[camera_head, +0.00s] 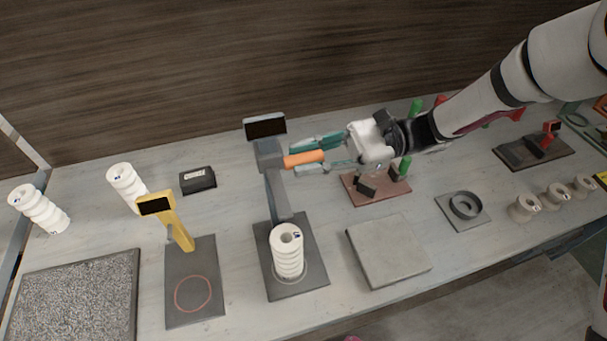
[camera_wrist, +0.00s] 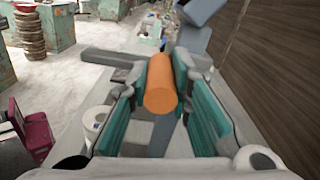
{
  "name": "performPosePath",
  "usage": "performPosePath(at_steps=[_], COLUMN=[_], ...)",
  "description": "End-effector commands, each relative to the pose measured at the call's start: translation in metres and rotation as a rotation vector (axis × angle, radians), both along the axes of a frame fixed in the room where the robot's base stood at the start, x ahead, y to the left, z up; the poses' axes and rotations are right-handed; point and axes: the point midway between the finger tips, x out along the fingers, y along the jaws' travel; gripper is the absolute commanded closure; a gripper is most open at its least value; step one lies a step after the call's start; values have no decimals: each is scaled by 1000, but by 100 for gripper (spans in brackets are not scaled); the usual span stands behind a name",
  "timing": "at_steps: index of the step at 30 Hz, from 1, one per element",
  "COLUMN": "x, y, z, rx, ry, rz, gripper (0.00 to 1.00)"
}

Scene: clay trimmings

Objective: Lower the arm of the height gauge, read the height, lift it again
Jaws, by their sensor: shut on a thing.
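The height gauge (camera_head: 277,190) is grey, with a dark blank-looking display (camera_head: 265,128) on top and an orange handle (camera_head: 304,158) pointing right. A white ribbed cylinder (camera_head: 288,252) stands upright on its dark base plate (camera_head: 312,275). The gauge's arm is raised level with the handle, apart from the cylinder top. My gripper (camera_head: 318,156) comes from the right with its teal fingers around the orange handle. In the wrist view the handle (camera_wrist: 161,85) lies between the two fingers, shut on it. No reading can be made out on the display.
A yellow gauge (camera_head: 168,215) stands left on a plate with a red circle. White ribbed pieces (camera_head: 40,208) stand farther left, near a speckled mat (camera_head: 75,297). A grey slab (camera_head: 388,250) lies right of the gauge. A reddish plate (camera_head: 376,190) with small fixtures is below my wrist.

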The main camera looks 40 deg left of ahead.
Motion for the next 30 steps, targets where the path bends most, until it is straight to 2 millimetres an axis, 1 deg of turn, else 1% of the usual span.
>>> performPosePath(at_steps=[2,10,11,12,13,24,26,30], x=[0,1,1,1,1,1,3,17], y=[0,1,1,1,1,0,-2,-12], z=[6,8,9,9,9,6,6,5], rx=[3,9,10,10,11,4,4,3], ry=[1,3,3,3,2,2,1,2], rz=[-2,0,-1,-1,-1,0,0,-3], gripper=[100,100,76,67,61,60,60,60])
